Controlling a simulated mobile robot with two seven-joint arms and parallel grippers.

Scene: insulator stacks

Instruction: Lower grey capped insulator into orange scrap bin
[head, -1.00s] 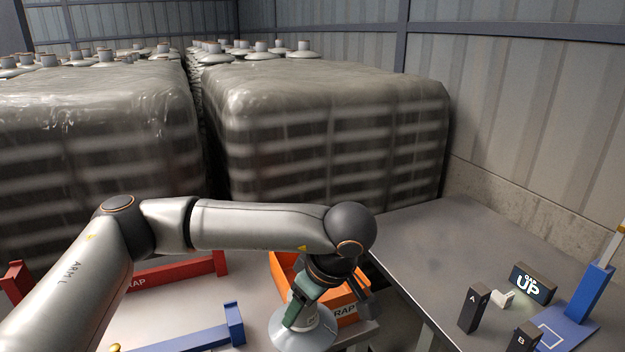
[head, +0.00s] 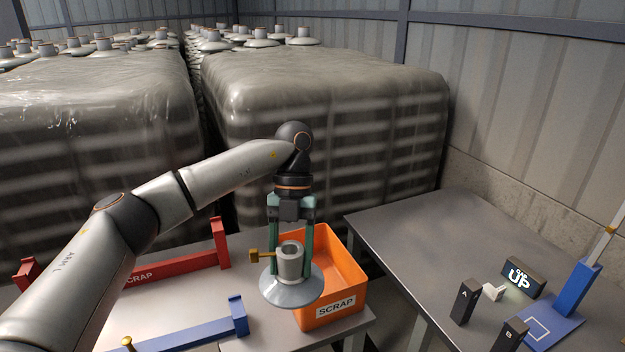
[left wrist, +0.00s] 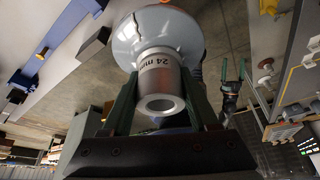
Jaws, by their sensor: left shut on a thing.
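The grey capped insulator (head: 291,287) hangs upright from my left gripper (head: 291,245), with its wide disc at the bottom and its grey metal cap at the top. The gripper is shut on the cap. In the left wrist view the cap of the insulator (left wrist: 160,85) shows a "24 mm" marking between the fingers of my left gripper (left wrist: 165,110), and a dark crack-like line crosses the disc. The orange scrap bin (head: 345,285) stands on the table behind and right of the insulator. The disc overlaps the bin's left front in the head view. My right gripper is not in the head view.
A red rack (head: 180,262) labelled scrap and a blue rack (head: 195,332) stand left of the bin. Wrapped insulator stacks (head: 325,130) fill the back.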

